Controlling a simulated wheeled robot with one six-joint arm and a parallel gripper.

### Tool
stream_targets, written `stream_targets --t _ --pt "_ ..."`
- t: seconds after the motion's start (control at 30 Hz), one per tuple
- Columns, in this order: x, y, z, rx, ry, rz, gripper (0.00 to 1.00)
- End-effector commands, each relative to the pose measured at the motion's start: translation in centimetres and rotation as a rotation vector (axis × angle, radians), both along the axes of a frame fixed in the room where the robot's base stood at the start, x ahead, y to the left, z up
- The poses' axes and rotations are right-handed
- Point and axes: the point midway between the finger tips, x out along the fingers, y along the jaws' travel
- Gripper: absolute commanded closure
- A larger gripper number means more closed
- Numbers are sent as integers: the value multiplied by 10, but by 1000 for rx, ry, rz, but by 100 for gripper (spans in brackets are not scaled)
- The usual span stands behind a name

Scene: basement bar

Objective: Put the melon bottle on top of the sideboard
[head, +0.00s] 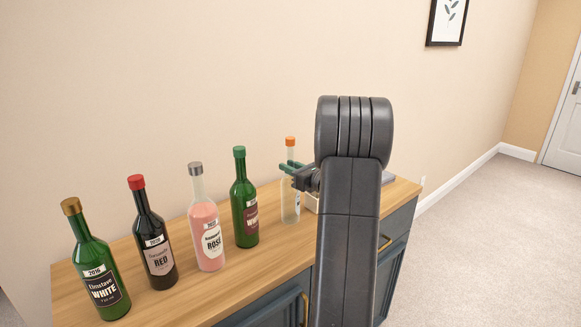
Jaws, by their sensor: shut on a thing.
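A clear bottle with an orange cap (290,205) is at the sideboard's back middle, upright. Its label is mostly turned away or hidden, so I cannot read it; I take it for the melon bottle, as the other labels show wines. My arm hides part of the sideboard to the right.
Several wine bottles stand in a row to the left: a gold-capped white (97,275), a red-capped red (155,245), a rosé (206,232) and a green-capped one (244,205). A pale object (312,203) is partly hidden behind my arm.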

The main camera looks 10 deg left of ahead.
Motion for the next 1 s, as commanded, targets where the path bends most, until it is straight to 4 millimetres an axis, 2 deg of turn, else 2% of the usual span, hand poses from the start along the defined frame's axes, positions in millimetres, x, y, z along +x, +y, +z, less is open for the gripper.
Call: stream_targets --t 0.4,0.43,0.5,0.53,0.93,1.0 --pt "0 0 -3 1 -3 0 100" --pt "0 0 -2 0 -1 0 73" --pt "0 0 -2 0 -1 0 60" --pt "0 0 -2 0 -1 0 57" --pt "0 0 3 1 -1 0 57" --pt "-6 -12 -1 1 -3 -4 57"
